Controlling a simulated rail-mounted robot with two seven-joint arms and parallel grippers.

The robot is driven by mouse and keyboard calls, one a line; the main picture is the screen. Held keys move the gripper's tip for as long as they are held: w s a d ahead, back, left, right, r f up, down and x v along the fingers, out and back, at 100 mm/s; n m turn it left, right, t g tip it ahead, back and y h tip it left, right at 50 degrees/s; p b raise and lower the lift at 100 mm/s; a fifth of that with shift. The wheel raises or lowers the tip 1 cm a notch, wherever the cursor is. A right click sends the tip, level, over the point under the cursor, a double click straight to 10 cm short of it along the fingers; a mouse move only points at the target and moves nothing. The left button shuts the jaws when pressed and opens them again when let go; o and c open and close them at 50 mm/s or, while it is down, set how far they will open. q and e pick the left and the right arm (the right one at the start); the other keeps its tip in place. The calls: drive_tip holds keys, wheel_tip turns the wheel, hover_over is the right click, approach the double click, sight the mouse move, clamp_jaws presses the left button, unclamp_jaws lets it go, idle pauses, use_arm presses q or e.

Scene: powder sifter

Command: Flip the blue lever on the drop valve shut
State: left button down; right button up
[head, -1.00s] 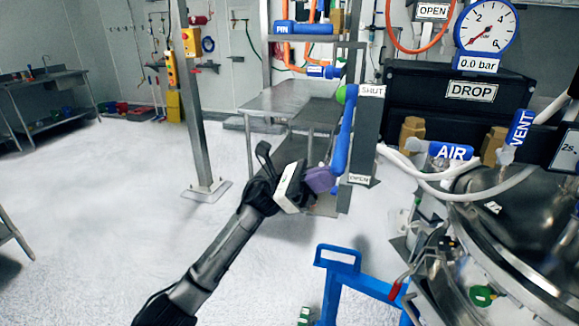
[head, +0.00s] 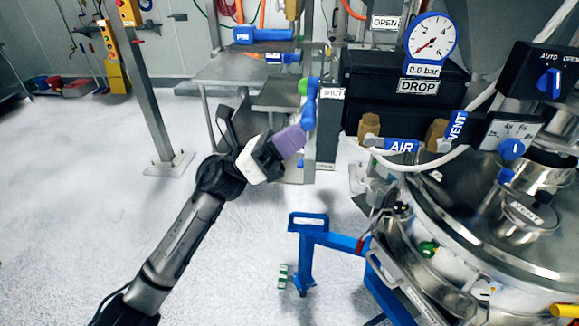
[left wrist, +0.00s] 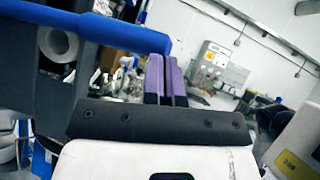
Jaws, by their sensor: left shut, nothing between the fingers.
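The blue lever (head: 309,108) is on a grey post beside the black DROP box (head: 400,85). A green pivot (head: 303,87) shows near its top. The SHUT label (head: 332,93) is near the top and another label (head: 325,166) is lower down. My left gripper (head: 302,137) has its purple fingers shut and empty, with the tips at the lever's lower end. Contact is unclear. In the left wrist view, the blue bar of the lever (left wrist: 90,30) crosses the upper left, beyond the shut fingers (left wrist: 165,80). My right gripper is not in view.
A pressure gauge (head: 432,38) reads near zero above the DROP box. AIR (head: 402,146) and VENT valves with white hoses sit to the right, above a steel vessel (head: 490,210). A blue frame (head: 310,225) stands below.

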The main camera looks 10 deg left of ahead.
use_arm(q)
drive_tip(key=shift+s+d+r, duration=0.1)
drive_tip(key=shift+s+r, duration=0.1)
drive_tip(key=shift+r, duration=0.2)
drive_tip(key=shift+f, duration=0.1)
drive_tip(key=d+f+b+v, duration=0.1)
drive_tip(key=v, duration=0.5)
drive_tip(key=f+b+v, duration=0.1)
drive_tip(key=b+v, duration=0.1)
drive_tip(key=v, duration=0.5)
drive_tip(key=shift+s+d+f, duration=0.3)
drive_tip(key=shift+s+f, duration=0.05)
drive_tip(key=shift+s, duration=0.05)
